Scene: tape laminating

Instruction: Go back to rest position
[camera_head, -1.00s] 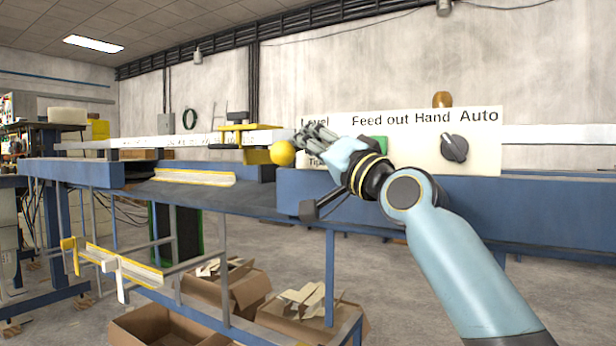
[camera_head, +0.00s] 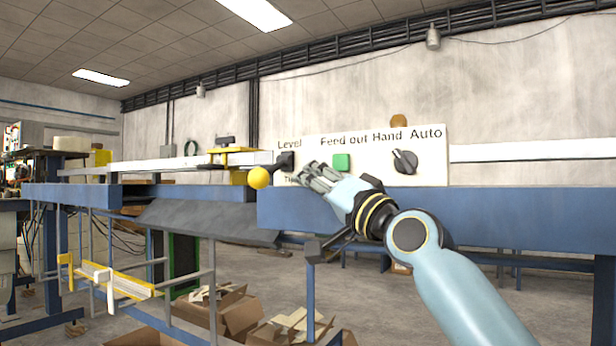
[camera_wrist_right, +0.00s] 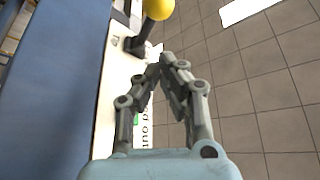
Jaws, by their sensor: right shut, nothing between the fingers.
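My right gripper (camera_head: 313,176) is in front of the white control panel (camera_head: 432,150), between a yellow ball knob (camera_head: 259,178) on its left and a green button (camera_head: 341,162) on its right. Its fingers are closed together and hold nothing. In the right wrist view the gripper (camera_wrist_right: 168,60) shows its fingertips meeting, with the yellow ball knob (camera_wrist_right: 158,8) beyond them on a dark lever. The panel carries the words Level, Feed out, Hand and Auto, and a dark rotary switch (camera_head: 404,162). The left gripper is not in view.
A blue machine beam (camera_head: 480,222) runs under the panel. Open cardboard boxes (camera_head: 228,318) with scraps stand on the floor below. A metal rack with yellow and white strips (camera_head: 112,280) is at lower left.

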